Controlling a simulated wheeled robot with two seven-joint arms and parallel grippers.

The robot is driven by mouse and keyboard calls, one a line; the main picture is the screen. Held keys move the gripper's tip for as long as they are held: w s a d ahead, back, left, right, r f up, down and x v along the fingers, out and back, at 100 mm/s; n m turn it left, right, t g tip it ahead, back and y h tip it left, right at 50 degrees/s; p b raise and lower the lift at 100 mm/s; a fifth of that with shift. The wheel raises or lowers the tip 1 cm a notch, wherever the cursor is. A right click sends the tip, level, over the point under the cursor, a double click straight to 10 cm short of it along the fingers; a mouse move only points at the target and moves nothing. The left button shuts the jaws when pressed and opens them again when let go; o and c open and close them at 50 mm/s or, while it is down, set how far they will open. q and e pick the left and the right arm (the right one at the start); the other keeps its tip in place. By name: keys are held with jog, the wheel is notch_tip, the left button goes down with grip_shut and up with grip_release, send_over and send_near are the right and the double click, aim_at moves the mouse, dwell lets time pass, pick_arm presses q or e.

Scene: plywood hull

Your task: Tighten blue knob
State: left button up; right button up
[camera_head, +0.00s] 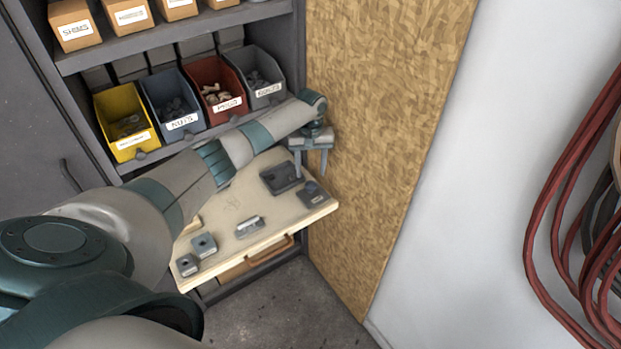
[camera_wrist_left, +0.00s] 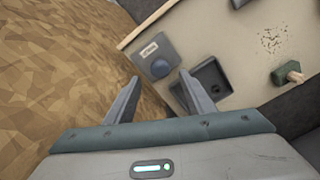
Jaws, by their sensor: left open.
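The blue knob (camera_head: 312,187) sits on a small grey block with a pale label, at the right corner of the pull-out wooden shelf (camera_head: 270,202). In the left wrist view the knob (camera_wrist_left: 160,67) is round and blue-grey, and shows just beyond and between my fingertips. My left gripper (camera_head: 311,168) is open and empty, with its fingers pointing down above the knob block. It also shows in the left wrist view (camera_wrist_left: 159,79), apart from the knob. How tight the knob is cannot be seen. My right gripper is not in view.
A dark square tray (camera_head: 281,178) lies beside the knob block. A labelled grey block (camera_head: 249,227) and small grey blocks (camera_head: 204,245) sit nearer the front. A plywood panel (camera_head: 385,110) stands close on the right. Coloured bins (camera_head: 213,91) fill the rack behind.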

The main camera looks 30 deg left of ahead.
aim_at(311, 185)
pick_arm(q)
jog(key=shift+f, duration=3)
jog(key=c, duration=1.1)
